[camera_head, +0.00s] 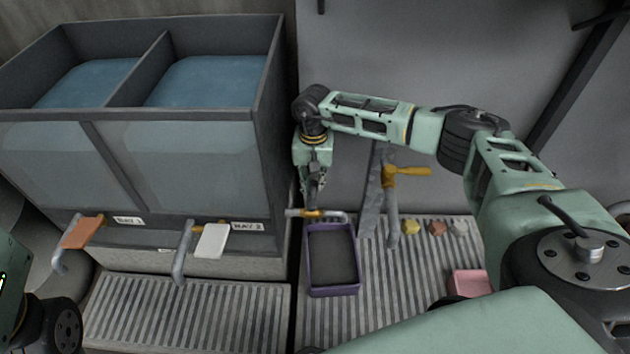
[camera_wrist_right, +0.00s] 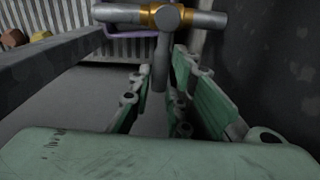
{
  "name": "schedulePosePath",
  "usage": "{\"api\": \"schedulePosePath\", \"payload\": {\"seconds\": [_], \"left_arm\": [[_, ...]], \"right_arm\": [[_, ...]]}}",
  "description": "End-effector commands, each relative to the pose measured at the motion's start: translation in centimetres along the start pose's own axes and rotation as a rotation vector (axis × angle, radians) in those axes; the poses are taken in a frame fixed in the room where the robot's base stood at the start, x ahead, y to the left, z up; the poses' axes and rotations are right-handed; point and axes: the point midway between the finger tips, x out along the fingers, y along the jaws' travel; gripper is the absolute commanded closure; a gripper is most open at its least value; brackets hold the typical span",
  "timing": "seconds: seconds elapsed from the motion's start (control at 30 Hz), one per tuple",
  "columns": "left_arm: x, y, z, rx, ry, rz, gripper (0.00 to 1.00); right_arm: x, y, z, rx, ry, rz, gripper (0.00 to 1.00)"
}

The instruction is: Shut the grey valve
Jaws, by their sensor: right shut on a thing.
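The grey valve (camera_head: 312,213) has a brass-coloured body on a short grey pipe at the right side of the tank. In the right wrist view its grey lever (camera_wrist_right: 161,72) runs down from the brass body (camera_wrist_right: 150,16) between the fingers of my right gripper (camera_wrist_right: 158,95). My right gripper (camera_head: 315,192) points down from above and is shut on this lever. In the head view the gripper hides most of the lever. Part of my left arm shows at the lower left, but its gripper is out of view.
A purple-rimmed tray (camera_head: 332,291) stands below the grey valve. The two-bay water tank (camera_head: 180,165) carries an orange handle (camera_head: 82,232) and a white handle (camera_head: 212,241). A yellow-handled valve (camera_head: 405,172) stands to the right. Small blocks (camera_head: 437,228) and a pink container (camera_head: 470,283) lie on the grating.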

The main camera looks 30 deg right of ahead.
Motion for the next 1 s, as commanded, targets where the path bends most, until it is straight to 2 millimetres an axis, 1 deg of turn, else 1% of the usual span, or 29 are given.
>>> {"api": "schedulePosePath", "payload": {"seconds": [0.2,0.67,0.7,0.9,1.0], "left_arm": [[-0.01,-0.02,0.06,0.0,-0.002,-0.002,1.0],[0.12,-0.17,0.02,-0.001,0.002,-0.013,1.0],[0.13,-0.17,0.01,-0.001,0.002,-0.013,1.0],[0.15,-0.14,0.0,-0.001,0.003,-0.011,1.0],[0.13,-0.11,0.0,-0.001,0.002,-0.008,1.0]], "right_arm": [[-0.02,-0.3,-0.02,-0.052,0.001,0.0,1.0],[-0.04,-0.43,0.01,-0.069,0.002,0.0,1.0],[-0.03,-0.43,0.01,-0.07,0.002,0.0,0.81],[-0.03,-0.42,0.01,-0.066,0.001,0.0,0.64],[-0.02,-0.4,0.02,-0.065,0.001,0.0,0.64]]}}
